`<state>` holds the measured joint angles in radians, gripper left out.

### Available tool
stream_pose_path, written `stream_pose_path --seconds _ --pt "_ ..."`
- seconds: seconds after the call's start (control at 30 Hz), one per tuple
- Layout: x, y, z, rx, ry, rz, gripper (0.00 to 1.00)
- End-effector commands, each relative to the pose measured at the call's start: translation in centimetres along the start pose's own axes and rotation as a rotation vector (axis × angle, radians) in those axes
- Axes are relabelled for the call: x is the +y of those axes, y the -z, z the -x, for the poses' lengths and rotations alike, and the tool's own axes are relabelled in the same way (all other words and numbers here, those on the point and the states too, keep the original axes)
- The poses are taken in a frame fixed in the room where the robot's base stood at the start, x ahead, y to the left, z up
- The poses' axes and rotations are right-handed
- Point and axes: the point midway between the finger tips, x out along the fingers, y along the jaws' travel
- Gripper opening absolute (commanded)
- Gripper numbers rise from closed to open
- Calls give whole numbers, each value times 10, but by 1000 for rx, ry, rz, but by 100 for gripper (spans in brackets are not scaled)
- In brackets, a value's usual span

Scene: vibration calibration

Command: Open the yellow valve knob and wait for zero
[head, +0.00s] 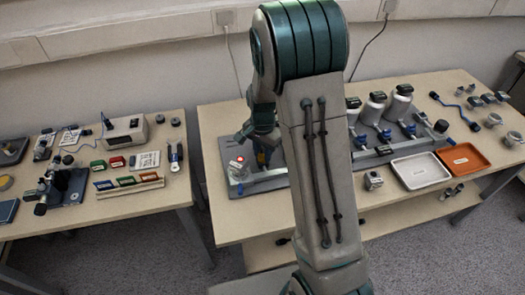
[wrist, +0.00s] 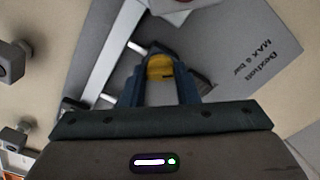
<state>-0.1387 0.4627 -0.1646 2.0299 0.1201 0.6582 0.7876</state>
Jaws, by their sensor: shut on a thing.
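The yellow valve knob (wrist: 160,68) is between my gripper's two dark blue fingers in the wrist view, and my gripper (wrist: 160,85) is shut on it. Only part of the knob shows between the fingertips. It sits by a pale metal rail (wrist: 112,50) on a grey base plate (wrist: 225,35) with printed text. In the head view my gripper (head: 262,150) is over the left part of the right table, largely hidden by my arm. No readable gauge value shows in either view.
A round device with a red mark (head: 239,164) stands left of my gripper. Several white-bodied units (head: 374,108), a white tray (head: 420,170) and an orange tray (head: 463,158) are further right on the table (head: 225,215). A second table with tools stands left across a gap.

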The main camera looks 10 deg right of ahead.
Motion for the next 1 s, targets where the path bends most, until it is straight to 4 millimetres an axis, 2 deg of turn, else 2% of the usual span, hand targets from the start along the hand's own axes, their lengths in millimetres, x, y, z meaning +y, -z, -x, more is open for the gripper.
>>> stream_pose_path --seconds 0.5,0.8,1.0 --pt "0 0 2 1 0 -462 5" --pt "0 0 2 1 0 -628 5" --pt "0 1 1 2 2 -680 5"
